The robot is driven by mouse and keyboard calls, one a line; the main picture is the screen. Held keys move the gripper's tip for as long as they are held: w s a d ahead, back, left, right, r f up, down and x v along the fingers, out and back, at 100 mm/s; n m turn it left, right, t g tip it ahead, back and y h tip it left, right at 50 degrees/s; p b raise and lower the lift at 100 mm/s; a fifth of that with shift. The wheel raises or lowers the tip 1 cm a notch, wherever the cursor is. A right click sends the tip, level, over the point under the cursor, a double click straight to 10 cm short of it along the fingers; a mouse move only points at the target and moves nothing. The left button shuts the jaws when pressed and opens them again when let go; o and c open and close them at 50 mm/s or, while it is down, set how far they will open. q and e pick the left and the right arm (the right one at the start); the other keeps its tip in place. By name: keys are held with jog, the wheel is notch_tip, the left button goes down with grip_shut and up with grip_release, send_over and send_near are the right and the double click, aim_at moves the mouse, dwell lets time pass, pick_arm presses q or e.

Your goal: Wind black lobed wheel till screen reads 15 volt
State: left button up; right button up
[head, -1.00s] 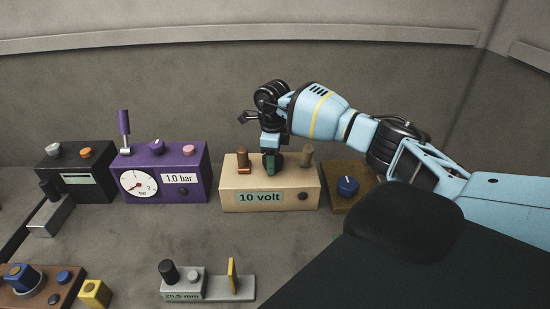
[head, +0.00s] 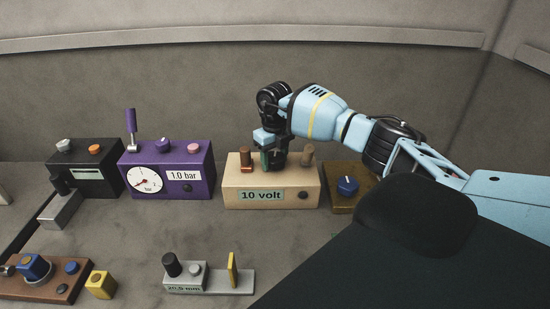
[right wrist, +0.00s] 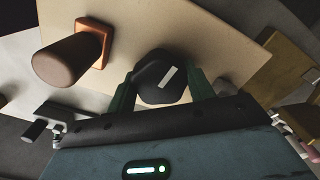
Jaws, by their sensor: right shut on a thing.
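The beige box (head: 235,192) stands mid-table, and its screen (head: 262,195) reads 10 volt. The black lobed wheel (right wrist: 160,80) with a white mark is on the box's top. My right gripper (head: 272,160) points down from above the box. In the right wrist view its dark green fingers (right wrist: 160,90) are shut on the wheel, one on each side. In the head view the fingers mostly hide the wheel. My left gripper is in neither view.
A purple gauge box (head: 200,150) stands to the left. A brown box with a blue knob (head: 347,186) stands to the right.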

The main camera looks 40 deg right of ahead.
aim_at(275, 157)
dwell(0.3)
jog(key=o, duration=1)
jog(key=shift+r, duration=3.9)
jog(key=shift+f, duration=0.1)
